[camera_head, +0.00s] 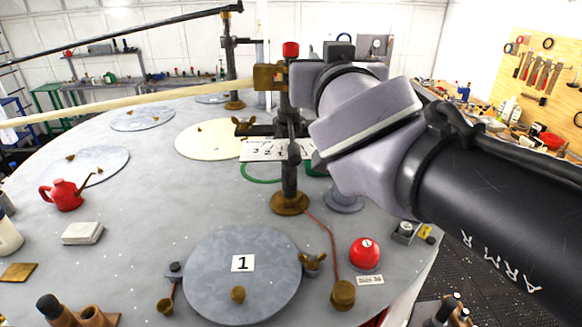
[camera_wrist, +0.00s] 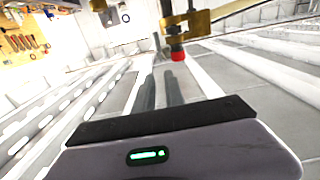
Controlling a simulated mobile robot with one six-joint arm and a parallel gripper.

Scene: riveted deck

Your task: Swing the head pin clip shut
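A brass fitting (camera_head: 268,77), which looks like the head pin clip, sits on a dark upright post with a red knob (camera_head: 290,49) on top, at the end of a pale wooden bar (camera_head: 150,103). I cannot tell whether the clip is open or shut. The brass fitting (camera_wrist: 188,23) and red knob (camera_wrist: 178,56) also show upside down at the top of the wrist view. My gripper (camera_head: 303,84) is close beside the fitting's right side in the head view; contact is unclear.
A round deck holds a grey disc marked 1 (camera_head: 205,285), a red dome button (camera_head: 364,253), a red oil can (camera_head: 63,194) and white blocks (camera_head: 83,233). A dark bar (camera_head: 120,36) crosses the upper left. Tool boards and benches stand behind.

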